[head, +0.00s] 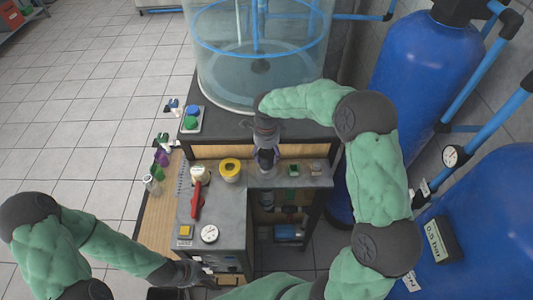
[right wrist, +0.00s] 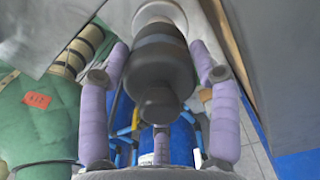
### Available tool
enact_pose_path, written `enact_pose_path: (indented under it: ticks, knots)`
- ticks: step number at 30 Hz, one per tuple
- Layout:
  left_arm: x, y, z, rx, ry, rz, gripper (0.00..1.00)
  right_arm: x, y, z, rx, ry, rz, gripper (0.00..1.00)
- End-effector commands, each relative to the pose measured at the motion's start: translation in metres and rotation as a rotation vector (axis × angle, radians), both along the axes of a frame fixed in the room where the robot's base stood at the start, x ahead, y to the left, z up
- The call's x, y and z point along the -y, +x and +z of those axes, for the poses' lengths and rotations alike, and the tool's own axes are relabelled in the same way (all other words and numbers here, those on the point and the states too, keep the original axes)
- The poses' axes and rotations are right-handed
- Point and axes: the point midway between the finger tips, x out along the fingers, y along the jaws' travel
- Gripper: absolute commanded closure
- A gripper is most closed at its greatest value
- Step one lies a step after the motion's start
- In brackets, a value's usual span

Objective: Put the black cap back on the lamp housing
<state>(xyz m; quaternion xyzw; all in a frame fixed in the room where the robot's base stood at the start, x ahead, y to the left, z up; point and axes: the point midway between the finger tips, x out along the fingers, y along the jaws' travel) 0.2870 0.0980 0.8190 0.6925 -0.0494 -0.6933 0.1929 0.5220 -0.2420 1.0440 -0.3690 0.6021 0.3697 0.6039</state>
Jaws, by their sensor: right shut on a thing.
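My right gripper (head: 266,156) is over the narrow right part of the dark worktop, its purple fingers pointing down. In the right wrist view its purple fingers (right wrist: 160,75) are closed around a dark, stepped, round piece, which looks like the black cap (right wrist: 160,68). A pale round part (right wrist: 160,14) shows just beyond the cap, in line with it. I cannot tell whether they touch, or whether the pale part is the lamp housing. My left gripper (head: 203,273) is low by the cabinet's front, small and dark; its opening is unclear.
On the worktop (head: 225,215) are a red-handled tool (head: 196,203), a yellow-rimmed jar (head: 230,169), a white jar (head: 200,174), a round gauge (head: 209,233) and a yellow box (head: 185,232). A clear tank (head: 257,65) stands behind; blue tanks (head: 420,65) stand at right.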

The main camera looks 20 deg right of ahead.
Motion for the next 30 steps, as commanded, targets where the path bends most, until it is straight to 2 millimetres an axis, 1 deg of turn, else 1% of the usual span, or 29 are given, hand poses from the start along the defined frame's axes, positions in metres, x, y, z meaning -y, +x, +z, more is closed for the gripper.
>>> enact_pose_path:
  ticks: [16, 30]
  knots:
    - [0.000, 0.000, -0.014, 0.000, 0.000, 0.000, 0.60, 0.000, 0.000, -0.017, 0.000, 0.000, 0.000, 0.70]
    - [0.000, 0.000, -0.015, 0.000, 0.000, 0.000, 0.60, 0.000, 0.000, -0.017, 0.000, 0.000, 0.000, 0.70]
